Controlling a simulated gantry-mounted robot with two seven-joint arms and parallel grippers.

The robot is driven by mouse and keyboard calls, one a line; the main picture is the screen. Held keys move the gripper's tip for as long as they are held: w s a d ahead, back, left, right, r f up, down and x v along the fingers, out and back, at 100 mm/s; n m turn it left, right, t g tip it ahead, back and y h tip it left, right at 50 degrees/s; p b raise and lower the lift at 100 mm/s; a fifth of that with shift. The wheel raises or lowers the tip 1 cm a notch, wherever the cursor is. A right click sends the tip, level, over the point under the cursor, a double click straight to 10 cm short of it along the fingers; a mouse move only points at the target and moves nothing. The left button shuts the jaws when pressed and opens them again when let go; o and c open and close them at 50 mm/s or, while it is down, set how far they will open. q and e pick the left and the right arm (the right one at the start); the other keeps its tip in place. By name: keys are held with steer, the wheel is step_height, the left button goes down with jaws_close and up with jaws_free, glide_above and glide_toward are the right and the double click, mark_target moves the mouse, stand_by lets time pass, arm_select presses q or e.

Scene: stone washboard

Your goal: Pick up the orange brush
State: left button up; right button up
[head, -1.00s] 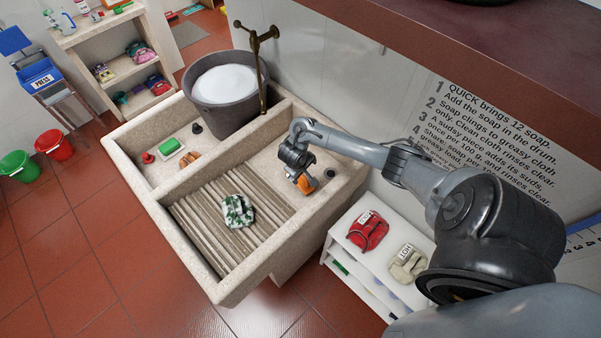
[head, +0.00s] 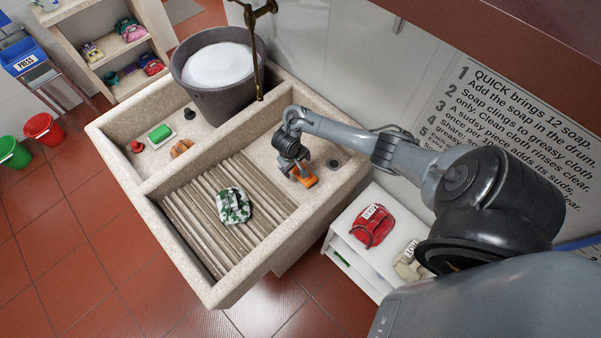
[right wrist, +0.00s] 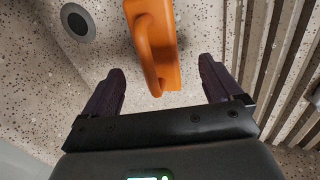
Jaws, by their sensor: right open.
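The orange brush (head: 306,180) lies on the speckled stone floor of the sink's right-hand basin, just right of the washboard ridges. My right gripper (head: 299,174) is directly over it and hides part of it in the head view. In the right wrist view the brush (right wrist: 153,40) has a raised looped handle. The right gripper (right wrist: 161,70) is open there, with one dark finger on each side of the brush's near end. Neither finger visibly touches it. My left gripper is not in view.
The stone sink (head: 150,214) has a ridged washboard with a green-and-white patterned cloth (head: 233,206) on it. A drain (head: 333,164) is right of the brush. A grey drum (head: 190,88) of white soap and a brass tap (head: 257,50) stand behind. A white shelf (head: 345,250) stands at right.

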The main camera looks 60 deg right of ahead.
steer(key=f+b, duration=0.1)
steer(key=f, duration=0.1)
steer(key=d+f+b, duration=0.1)
steer(key=f, duration=0.1)
steer(key=shift+s+d+f, duration=0.1)
steer(key=shift+s+f, duration=0.05)
steer(key=shift+s, duration=0.05)
steer(key=shift+c, duration=0.4)
steer(key=c, duration=1.1)
step_height(320, 180, up, 10)
steer(key=p, duration=0.6)
